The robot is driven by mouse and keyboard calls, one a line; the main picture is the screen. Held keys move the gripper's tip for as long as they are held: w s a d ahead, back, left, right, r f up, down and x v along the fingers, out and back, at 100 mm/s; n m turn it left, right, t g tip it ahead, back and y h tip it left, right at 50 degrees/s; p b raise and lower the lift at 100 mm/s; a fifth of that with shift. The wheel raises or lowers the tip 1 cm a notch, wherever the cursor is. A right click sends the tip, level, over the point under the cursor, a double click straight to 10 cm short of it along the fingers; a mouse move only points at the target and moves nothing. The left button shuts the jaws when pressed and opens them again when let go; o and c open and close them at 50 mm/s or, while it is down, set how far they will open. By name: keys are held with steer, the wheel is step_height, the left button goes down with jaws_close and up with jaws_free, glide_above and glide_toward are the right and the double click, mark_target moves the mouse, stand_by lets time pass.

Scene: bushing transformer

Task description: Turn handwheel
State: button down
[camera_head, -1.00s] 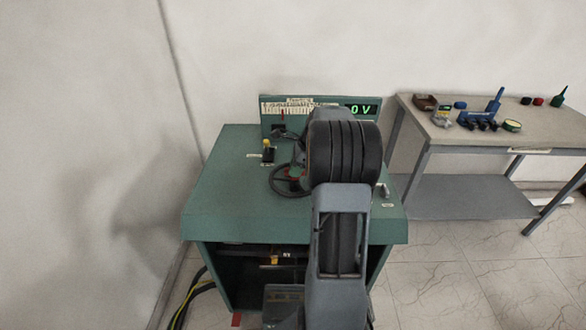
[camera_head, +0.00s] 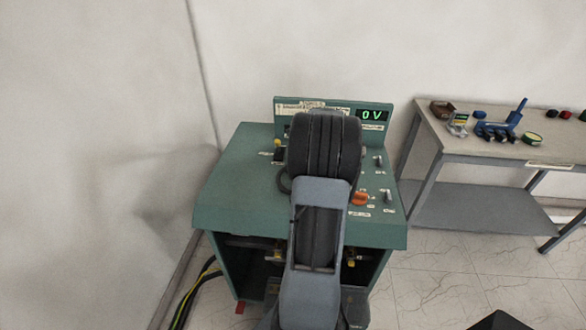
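The black handwheel (camera_head: 284,181) is on the top of the green console (camera_head: 232,185). Only a small part of its left rim shows; the rest is hidden behind my arm. My arm rises from the bottom middle and covers the centre of the console. My gripper is hidden behind the arm's dark joint, so its fingers and any contact with the wheel cannot be seen. The green display (camera_head: 372,115) on the upright panel at the back of the console reads 0 V.
An orange knob (camera_head: 360,198) and small switches (camera_head: 379,162) sit right of my arm. A grey workbench (camera_head: 440,150) with several tools stands at right. Cables (camera_head: 196,292) run along the floor at left.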

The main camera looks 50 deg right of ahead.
stand_by(0.4)
steer(key=c, duration=1)
jaws_free()
steer(key=shift+c, duration=0.2)
steer(key=shift+r, duration=0.1)
steer(key=v, duration=1.3)
steer(key=shift+s+r+b, duration=0.15)
steer(key=shift+r+b, duration=0.15)
steer(key=shift+b, duration=0.15)
